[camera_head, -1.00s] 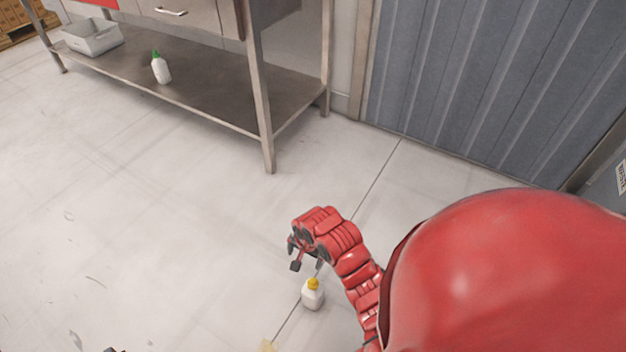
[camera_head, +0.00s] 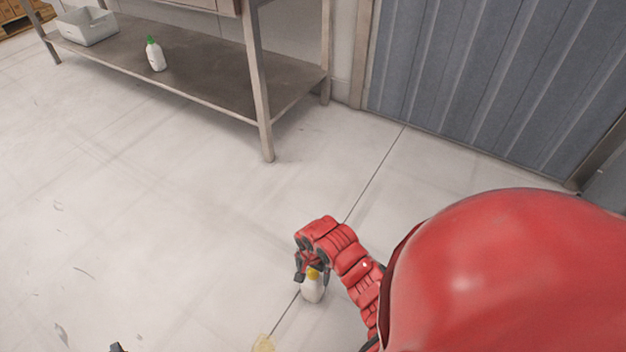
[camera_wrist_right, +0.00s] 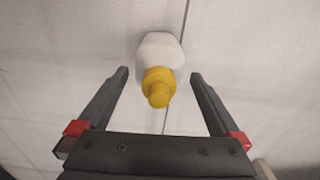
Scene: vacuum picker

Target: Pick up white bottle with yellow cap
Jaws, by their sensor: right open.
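The white bottle with the yellow cap (camera_head: 313,291) stands on the floor at the lower middle of the head view. In the right wrist view the bottle (camera_wrist_right: 159,50) shows its yellow cap toward the camera, at the far end of the jaws. My right gripper (camera_head: 312,275) is open at the bottle's top, one finger to each side of the cap. In the right wrist view the right gripper's fingertips (camera_wrist_right: 159,75) are apart, with a gap on both sides of the bottle.
A metal table with a lower shelf (camera_head: 215,85) stands at the back left. On the shelf are a white bottle with a green cap (camera_head: 156,56) and a grey bin (camera_head: 88,27). A grey corrugated wall (camera_head: 490,80) is at the right. The floor around the bottle is mostly clear.

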